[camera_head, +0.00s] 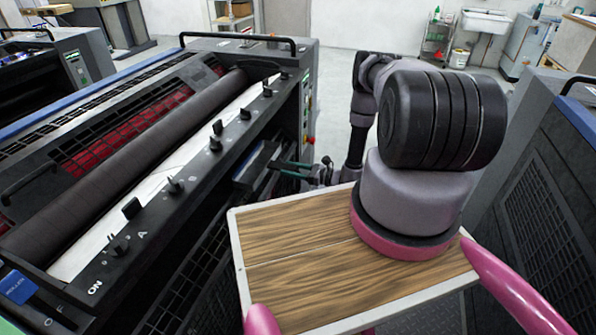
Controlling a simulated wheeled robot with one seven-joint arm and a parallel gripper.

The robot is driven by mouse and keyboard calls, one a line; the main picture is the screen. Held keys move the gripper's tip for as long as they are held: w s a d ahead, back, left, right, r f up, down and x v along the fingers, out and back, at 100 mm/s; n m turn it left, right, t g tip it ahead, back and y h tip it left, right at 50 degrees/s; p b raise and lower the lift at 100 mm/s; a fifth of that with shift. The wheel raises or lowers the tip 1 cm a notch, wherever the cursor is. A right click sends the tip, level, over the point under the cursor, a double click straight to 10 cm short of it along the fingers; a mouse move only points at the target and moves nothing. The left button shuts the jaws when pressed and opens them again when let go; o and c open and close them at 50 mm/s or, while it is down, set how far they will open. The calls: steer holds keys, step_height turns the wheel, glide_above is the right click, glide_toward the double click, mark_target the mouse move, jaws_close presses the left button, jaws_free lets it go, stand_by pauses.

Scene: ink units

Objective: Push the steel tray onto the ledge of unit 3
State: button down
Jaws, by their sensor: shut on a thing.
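My gripper (288,169) is small in view beside the right end of the large dark printing unit (215,140). Its dark fingers with teal edges point left into an opening in the unit's side. A flat grey piece, seemingly the steel tray (256,160), lies in that opening at the fingertips. The gripper is shut on it, though the contact is small and hard to see. Most of the tray and the ledge under it are hidden by the unit's frame. I cannot read a unit number here.
My arm stands at the centre right over my wood-topped deck. Another dark unit (545,170) stands close on the right. A narrow floor aisle runs between the units. A sink (485,22) and a small shelf cart (437,40) are at the back wall.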

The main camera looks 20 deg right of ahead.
mark_target(267, 168)
steer(key=w+a, duration=0.1)
steer(key=w+a+f, duration=0.1)
steer(key=w+a, duration=0.1)
steer(key=a, duration=0.1)
steer(key=shift+f, duration=0.3)
steer(key=shift+x, duration=2.2)
steer(key=shift+a+f, duration=0.15)
steer(key=shift+f, duration=0.05)
steer(key=shift+c, duration=0.8)
jaws_free()
steer(key=v, duration=2.1)
steer(key=shift+s+d, duration=0.15)
steer(key=shift+d, duration=0.2)
